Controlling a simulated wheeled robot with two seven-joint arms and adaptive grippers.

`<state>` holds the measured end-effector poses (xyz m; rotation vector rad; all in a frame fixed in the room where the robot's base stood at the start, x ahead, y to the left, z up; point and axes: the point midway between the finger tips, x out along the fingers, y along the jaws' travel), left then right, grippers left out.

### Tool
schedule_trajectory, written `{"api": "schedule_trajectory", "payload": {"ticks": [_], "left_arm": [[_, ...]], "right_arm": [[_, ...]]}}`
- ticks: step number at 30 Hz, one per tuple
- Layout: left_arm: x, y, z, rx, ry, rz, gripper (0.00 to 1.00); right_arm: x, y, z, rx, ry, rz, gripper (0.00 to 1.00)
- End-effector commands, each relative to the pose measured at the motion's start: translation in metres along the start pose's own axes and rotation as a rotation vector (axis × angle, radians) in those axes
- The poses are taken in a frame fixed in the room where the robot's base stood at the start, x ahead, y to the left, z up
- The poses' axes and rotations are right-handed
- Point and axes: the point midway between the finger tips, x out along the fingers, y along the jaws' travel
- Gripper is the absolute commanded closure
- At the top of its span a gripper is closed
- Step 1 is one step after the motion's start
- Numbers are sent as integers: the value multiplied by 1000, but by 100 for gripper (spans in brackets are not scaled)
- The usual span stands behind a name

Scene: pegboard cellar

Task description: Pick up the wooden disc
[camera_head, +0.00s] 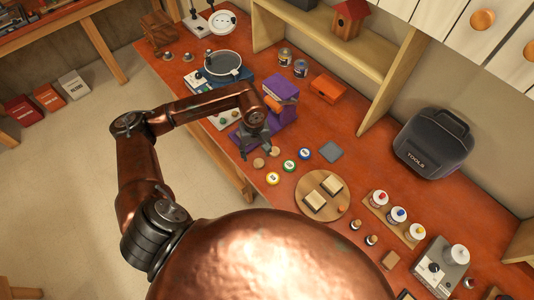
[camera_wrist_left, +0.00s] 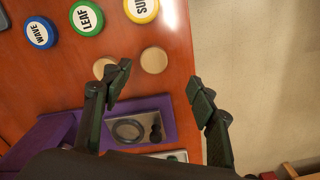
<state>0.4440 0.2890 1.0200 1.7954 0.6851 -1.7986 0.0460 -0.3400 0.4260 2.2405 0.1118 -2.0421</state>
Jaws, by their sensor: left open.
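Two small, plain, pale wooden discs lie flat on the red-brown bench. One wooden disc (camera_head: 258,163) shows just in front of my left gripper in the head view; in the left wrist view it (camera_wrist_left: 154,60) appears just past the gap between the fingertips. The other wooden disc (camera_head: 274,151) is beside it, and in the left wrist view this disc (camera_wrist_left: 103,66) is partly hidden by a finger. My left gripper (camera_head: 257,151) is open and empty, pointing down above the bench; the fingers also show apart in the left wrist view (camera_wrist_left: 160,78). My right gripper is not in view.
Blue, green and yellow labelled discs (camera_head: 289,166) lie close by. A purple stand (camera_head: 283,97) is right beside the gripper. A round board (camera_head: 340,208) holds two pale blocks. A grey square (camera_head: 330,151) lies on the bench, whose front edge is near.

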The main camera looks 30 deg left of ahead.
Motion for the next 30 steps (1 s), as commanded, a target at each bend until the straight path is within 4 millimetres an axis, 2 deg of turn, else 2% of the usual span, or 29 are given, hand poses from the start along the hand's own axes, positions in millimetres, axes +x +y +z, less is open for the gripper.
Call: {"api": "schedule_trajectory", "payload": {"ticks": [11, 16, 21, 29, 30], "left_arm": [[32, 12, 3, 23, -2, -1, 47], [56, 16, 4, 24, -5, -2, 47], [75, 15, 2, 23, -1, -1, 47], [78, 14, 1, 22, 1, -1, 47], [78, 14, 1, 22, 1, -1, 50]], "right_arm": [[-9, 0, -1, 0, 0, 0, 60], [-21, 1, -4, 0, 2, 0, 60], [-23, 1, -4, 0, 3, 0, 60], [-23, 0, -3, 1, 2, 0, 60], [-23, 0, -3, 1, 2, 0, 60]]}}
